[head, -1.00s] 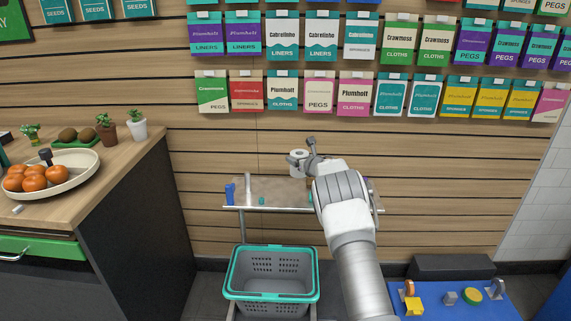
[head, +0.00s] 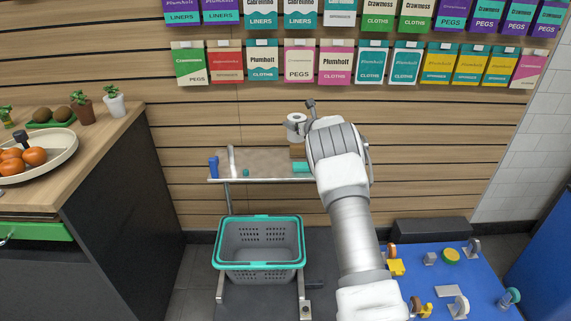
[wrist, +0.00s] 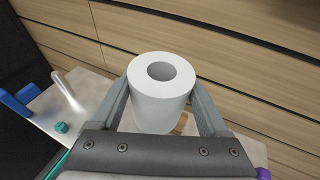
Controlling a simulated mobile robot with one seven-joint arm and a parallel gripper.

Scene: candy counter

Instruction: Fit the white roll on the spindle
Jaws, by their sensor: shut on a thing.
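My gripper (wrist: 161,100) is shut on the white roll (wrist: 160,102), with one finger on each side of it. The roll's open core faces up towards the wrist camera. A thin pale upright rod, which looks like the spindle (head: 231,160), stands near the left end of the shelf. It also shows in the wrist view (wrist: 66,92), left of the roll and apart from it. The roll's lower end is partly hidden by my gripper.
The narrow shelf (head: 262,178) also bears a blue item (head: 213,167), a small teal piece (head: 246,173) and a teal block (head: 302,167). A basket (head: 259,219) stands below it. A counter is at left, a blue table (head: 437,262) at lower right.

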